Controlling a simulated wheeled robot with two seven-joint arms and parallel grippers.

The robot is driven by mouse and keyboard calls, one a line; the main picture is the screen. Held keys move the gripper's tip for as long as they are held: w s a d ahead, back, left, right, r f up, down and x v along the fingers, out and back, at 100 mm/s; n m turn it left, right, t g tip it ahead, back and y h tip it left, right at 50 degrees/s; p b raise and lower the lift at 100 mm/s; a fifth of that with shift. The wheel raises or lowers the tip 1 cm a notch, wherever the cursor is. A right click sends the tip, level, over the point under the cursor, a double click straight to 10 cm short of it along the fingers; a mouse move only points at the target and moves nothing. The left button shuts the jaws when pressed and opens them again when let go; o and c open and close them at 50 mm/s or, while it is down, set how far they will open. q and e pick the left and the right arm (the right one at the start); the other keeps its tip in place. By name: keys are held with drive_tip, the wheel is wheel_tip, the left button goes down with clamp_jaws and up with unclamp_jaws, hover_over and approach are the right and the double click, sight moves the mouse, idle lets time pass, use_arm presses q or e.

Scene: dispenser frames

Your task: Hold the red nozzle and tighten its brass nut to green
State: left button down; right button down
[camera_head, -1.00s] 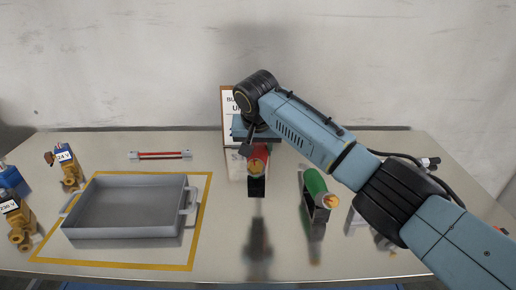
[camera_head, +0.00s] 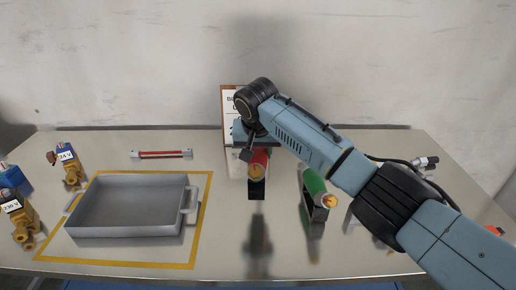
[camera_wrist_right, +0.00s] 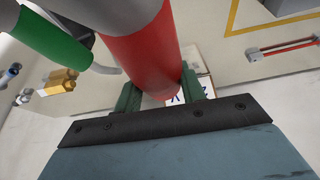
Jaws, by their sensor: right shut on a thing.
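The red nozzle (camera_head: 261,158) stands on a black holder (camera_head: 257,189) at the middle of the table, its near end facing me. A brass-coloured part (camera_head: 257,170), seemingly its nut, shows small at that end; no green mark can be made out on it. My right gripper (camera_head: 253,146) reaches over from behind and is shut on the red nozzle. In the right wrist view the red body (camera_wrist_right: 150,50) lies between the two fingers (camera_wrist_right: 160,92). My left gripper is not in view.
A green nozzle (camera_head: 314,183) with a brass end sits in a holder to the right. A grey tray (camera_head: 128,232) lies inside a yellow outline at left. Brass valves (camera_head: 72,174) stand at far left. A red-striped bar (camera_head: 161,154) lies behind the tray. A clipboard (camera_head: 229,103) stands behind the nozzle.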

drive_tip(key=shift+f, duration=2)
drive_tip(key=shift+f+b, duration=0.85)
drive_tip(key=shift+f, duration=1.5)
drive_tip(key=shift+f, duration=0.1)
